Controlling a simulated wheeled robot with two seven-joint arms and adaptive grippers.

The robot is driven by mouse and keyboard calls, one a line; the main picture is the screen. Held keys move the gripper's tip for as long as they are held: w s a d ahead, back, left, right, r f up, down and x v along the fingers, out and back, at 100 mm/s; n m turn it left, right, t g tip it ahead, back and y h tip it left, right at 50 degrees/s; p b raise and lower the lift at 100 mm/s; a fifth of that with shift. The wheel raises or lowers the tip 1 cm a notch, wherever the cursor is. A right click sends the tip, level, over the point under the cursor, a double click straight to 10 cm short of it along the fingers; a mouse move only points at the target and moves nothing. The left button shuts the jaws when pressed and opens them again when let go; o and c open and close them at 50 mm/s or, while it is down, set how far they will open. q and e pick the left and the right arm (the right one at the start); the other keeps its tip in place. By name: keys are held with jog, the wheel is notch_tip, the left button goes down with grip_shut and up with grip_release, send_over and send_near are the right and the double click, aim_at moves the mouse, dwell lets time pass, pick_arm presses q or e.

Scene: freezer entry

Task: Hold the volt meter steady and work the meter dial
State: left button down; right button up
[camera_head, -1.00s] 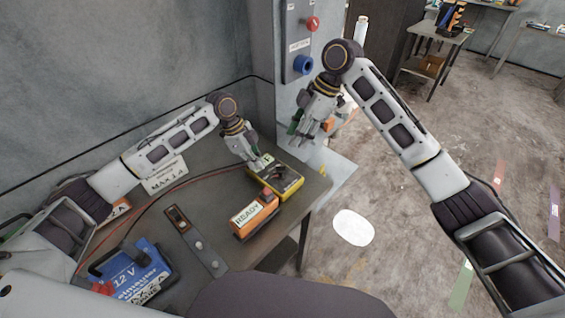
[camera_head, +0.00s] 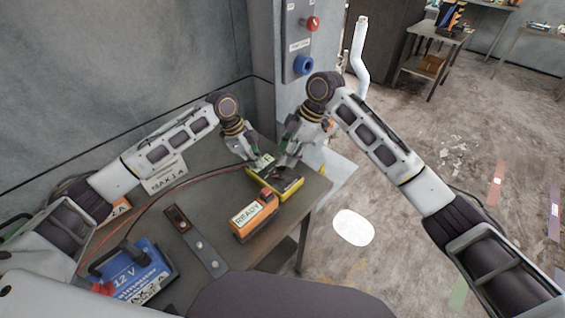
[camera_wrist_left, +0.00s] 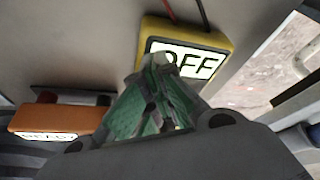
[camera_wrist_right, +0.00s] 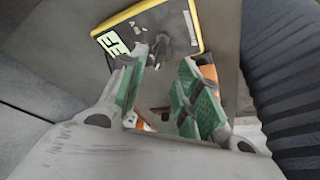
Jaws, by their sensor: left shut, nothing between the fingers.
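The volt meter (camera_head: 289,192) is a yellow-edged dark box lying on the grey table near its right end. Its display reads OFF in the left wrist view (camera_wrist_left: 186,62). My left gripper (camera_head: 254,163) is shut and empty at the meter's display end; whether it touches the case I cannot tell. The meter's dark dial (camera_wrist_right: 160,47) shows on its face in the right wrist view. My right gripper (camera_wrist_right: 165,75) is open, its green-padded fingers apart close to the dial. In the head view the right gripper (camera_head: 285,163) partly covers the meter.
An orange box marked READY (camera_head: 256,216) stands just in front of the meter. A blue 12 V battery (camera_head: 130,272) sits at the front left, with red and dark cables crossing the table. A metal strip (camera_head: 198,244) lies between. A panel with a blue knob (camera_head: 304,65) stands behind.

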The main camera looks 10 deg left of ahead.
aim_at(279, 171)
jog(key=shift+x, duration=2.2)
grip_shut()
